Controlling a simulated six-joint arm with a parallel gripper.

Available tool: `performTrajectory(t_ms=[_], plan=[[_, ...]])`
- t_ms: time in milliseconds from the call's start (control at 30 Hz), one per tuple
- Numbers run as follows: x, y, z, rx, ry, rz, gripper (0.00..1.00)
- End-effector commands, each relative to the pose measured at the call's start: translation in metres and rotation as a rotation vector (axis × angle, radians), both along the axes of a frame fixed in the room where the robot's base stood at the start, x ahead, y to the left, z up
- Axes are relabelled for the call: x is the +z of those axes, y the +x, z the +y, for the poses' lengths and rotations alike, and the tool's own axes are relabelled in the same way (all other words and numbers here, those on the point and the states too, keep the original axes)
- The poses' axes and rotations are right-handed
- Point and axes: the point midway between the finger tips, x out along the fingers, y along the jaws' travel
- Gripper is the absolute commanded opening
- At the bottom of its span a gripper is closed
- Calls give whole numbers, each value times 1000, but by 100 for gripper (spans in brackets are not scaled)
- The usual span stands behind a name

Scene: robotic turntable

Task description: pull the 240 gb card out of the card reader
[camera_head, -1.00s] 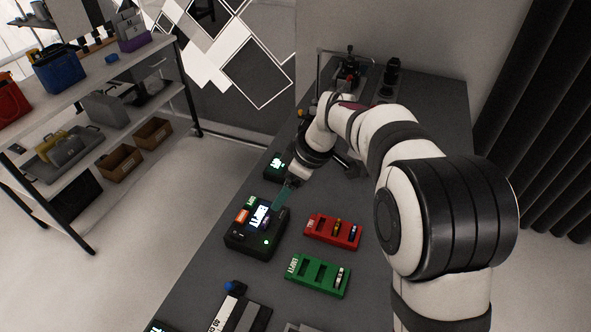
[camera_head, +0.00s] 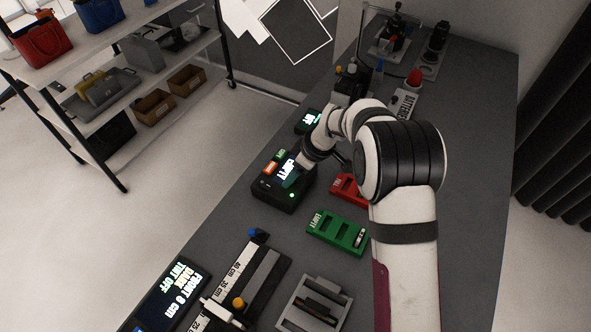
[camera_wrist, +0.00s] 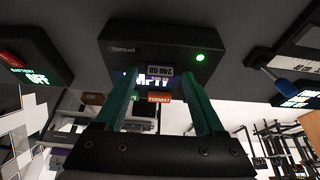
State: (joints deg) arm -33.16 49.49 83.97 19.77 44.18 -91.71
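The card reader (camera_head: 272,197) is a black box with a lit screen, a red and a green button and a green light, on the dark table. The 240 gb card (camera_wrist: 160,71) shows there as a small purplish label at the reader's near face. My gripper (camera_wrist: 160,82) is open, with one teal finger on each side of the card; I cannot tell whether they touch it. In the head view my gripper (camera_head: 292,180) is over the reader and hides part of it.
A green slotted tray (camera_head: 338,233) and a red slotted tray (camera_head: 345,188) lie right of the reader, the red one partly behind my arm. A ruler slide (camera_head: 245,280) and a display box (camera_head: 172,294) are nearer. Another small lit box (camera_head: 308,121) stands behind.

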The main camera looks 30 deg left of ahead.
Motion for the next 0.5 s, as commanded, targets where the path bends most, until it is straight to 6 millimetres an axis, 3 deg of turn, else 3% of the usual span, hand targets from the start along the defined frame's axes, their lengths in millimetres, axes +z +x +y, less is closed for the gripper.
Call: performTrajectory(t_ms=[67, 367, 500], plan=[[0, 0, 0, 0, 0, 0, 55], [0, 0, 0, 0, 0, 0, 1], [1, 0, 0, 0, 0, 0, 0]])
